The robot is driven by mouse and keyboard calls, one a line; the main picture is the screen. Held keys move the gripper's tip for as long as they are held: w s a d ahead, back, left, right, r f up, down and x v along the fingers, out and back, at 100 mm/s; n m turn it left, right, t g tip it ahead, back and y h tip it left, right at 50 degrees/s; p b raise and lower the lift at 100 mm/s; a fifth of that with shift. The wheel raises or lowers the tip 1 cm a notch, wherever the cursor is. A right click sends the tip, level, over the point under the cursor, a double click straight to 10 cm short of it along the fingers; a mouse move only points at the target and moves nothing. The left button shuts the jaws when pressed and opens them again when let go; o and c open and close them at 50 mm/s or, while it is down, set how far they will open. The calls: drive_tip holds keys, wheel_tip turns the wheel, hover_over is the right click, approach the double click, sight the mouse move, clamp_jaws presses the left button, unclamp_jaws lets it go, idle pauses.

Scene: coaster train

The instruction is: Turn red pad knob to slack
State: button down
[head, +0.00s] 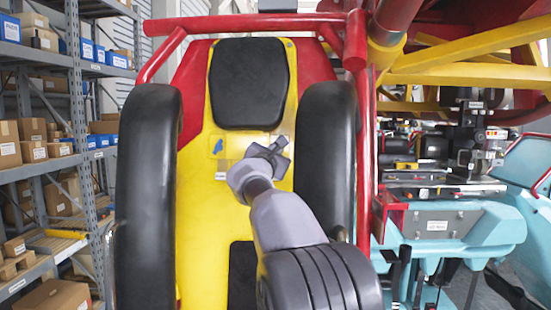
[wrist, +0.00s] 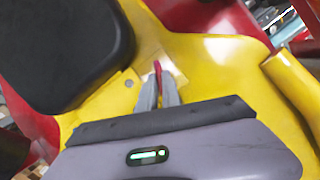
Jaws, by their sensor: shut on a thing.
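The red pad knob (wrist: 158,67) shows in the wrist view as a thin red piece between the tips of my gripper (wrist: 160,82). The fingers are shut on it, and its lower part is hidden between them. It sits by a pale plate on the yellow panel, just beside the black pad. In the head view my gripper (head: 277,150) is at the yellow panel below the upper black pad (head: 250,83). The knob itself is hidden there behind my gripper and wrist. I cannot read any slack mark.
Black padded side bolsters (head: 147,190) flank the yellow panel (head: 200,230) on both sides. Red tubes (head: 250,24) run across the top and down the right. A shelf with boxes (head: 40,130) is at left, and a light-blue car (head: 450,225) at right.

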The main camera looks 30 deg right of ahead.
drive_tip(key=shift+n+t+b, duration=0.3)
drive_tip(key=shift+n, duration=0.3)
drive_tip(key=c, duration=1.5)
unclamp_jaws()
drive_tip(key=shift+c, duration=0.2)
drive_tip(key=b+v, duration=0.6)
drive_tip(key=v, duration=1.1)
drive_tip(key=shift+s, duration=0.25)
